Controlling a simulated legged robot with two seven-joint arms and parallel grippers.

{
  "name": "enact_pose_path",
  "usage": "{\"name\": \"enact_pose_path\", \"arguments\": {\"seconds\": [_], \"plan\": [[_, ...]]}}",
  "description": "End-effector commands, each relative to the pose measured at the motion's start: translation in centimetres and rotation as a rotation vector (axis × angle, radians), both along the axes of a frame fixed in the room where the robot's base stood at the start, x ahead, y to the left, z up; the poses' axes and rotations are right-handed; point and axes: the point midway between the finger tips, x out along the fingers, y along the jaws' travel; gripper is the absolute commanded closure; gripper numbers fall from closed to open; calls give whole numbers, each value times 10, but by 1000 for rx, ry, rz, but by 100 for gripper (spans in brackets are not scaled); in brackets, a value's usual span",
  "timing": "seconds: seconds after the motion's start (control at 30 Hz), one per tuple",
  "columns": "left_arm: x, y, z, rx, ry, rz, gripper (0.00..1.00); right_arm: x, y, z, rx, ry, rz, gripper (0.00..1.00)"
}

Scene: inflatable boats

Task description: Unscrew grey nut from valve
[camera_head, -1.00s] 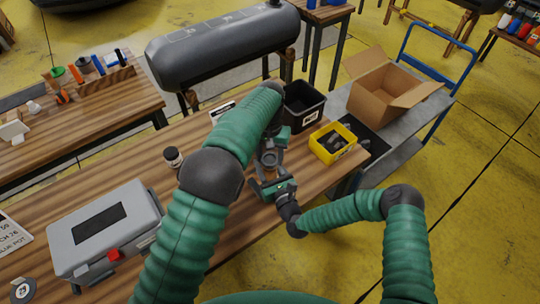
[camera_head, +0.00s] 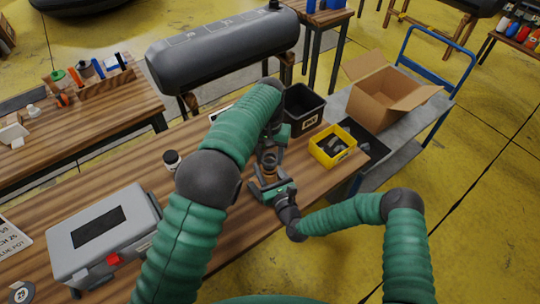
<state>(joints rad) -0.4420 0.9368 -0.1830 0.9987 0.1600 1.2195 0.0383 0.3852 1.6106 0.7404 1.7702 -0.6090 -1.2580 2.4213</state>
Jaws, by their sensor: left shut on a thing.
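The valve (camera_head: 269,172) is between my two grippers above the wooden table; it is small, with an orange-brown part showing. My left gripper (camera_head: 270,150) comes down from above and is shut on the upper end of the valve, where the grey nut sits; the nut itself is mostly hidden by the fingers. My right gripper (camera_head: 269,186) reaches in from the lower right, with its fingers on either side of the valve's lower part. Whether its fingers press on the valve is too small to tell.
A black bin (camera_head: 304,108) and a yellow bin (camera_head: 333,147) with dark parts stand at the table's right end. A grey case (camera_head: 105,232) and a small dark jar (camera_head: 172,160) are to the left. A cardboard box (camera_head: 385,98) sits on a cart (camera_head: 420,112). A grey tank (camera_head: 222,45) stands behind.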

Motion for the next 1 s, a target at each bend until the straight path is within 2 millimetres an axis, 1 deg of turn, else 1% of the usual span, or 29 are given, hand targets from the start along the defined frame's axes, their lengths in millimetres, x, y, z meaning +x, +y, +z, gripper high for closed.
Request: {"name": "enact_pose_path", "arguments": {"seconds": [0.07, 0.13, 0.3, 0.37, 0.57, 0.6, 0.77, 1.0], "plan": [[0, 0, 1, 0, 0, 0, 100, 0, 0, -2, -2, 4, 0, 100], [1, 0, 7, 0, -2, 0, 100, 0, 0, -2, -2, 4, 0, 100], [1, 0, 32, -2, -3, 0, 100, 0, 0, -2, -1, 4, 0, 100], [1, 0, 38, -1, -2, 0, 100, 0, 0, -2, -1, 4, 0, 100], [0, 0, 40, 0, 0, 0, 100, 0, 0, -2, -1, 4, 0, 100], [0, 0, 40, 0, 0, 0, 100, 0, 0, -2, -1, 4, 0, 51], [0, 0, 40, 0, 0, 0, 100, 0, 0, -1, -1, 2, 0, 31], [0, 0, 40, 0, 0, 0, 100, 0, 0, 0, 0, 1, 0, 31]]}}
